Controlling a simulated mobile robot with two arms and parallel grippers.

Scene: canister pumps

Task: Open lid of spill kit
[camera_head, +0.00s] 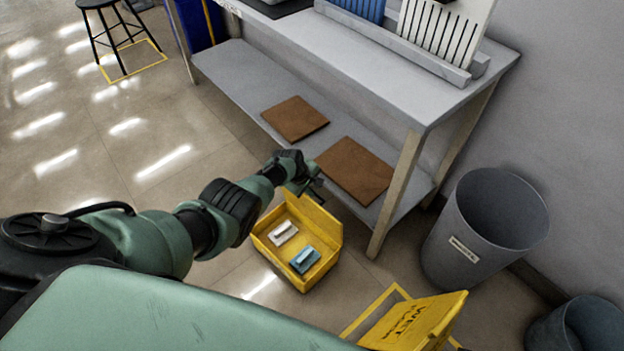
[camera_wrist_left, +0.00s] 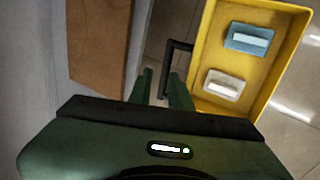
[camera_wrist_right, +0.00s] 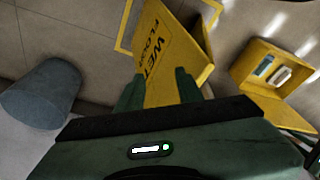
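The spill kit is a yellow box (camera_head: 287,262) on the floor beside the workbench. Its lid (camera_head: 316,217) stands raised along the side by the bench, so the inside shows. A white item (camera_head: 283,233) and a blue item (camera_head: 304,259) lie in it. My left gripper (camera_head: 313,180) is at the raised lid's upper edge. In the left wrist view, a black handle (camera_wrist_left: 178,45) reaches in between my left gripper's fingers (camera_wrist_left: 161,82), which stand apart. Contact is unclear. My right gripper (camera_wrist_right: 158,88) is open and empty; the kit shows at the right in its view (camera_wrist_right: 262,90).
The workbench (camera_head: 385,80) has a lower shelf with two brown boards (camera_head: 356,170). A yellow wet-floor sign (camera_head: 413,322) stands near my right gripper. A grey bin (camera_head: 470,255) is at the right. Floor left of the kit is open, with a stool (camera_head: 110,25) far back.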

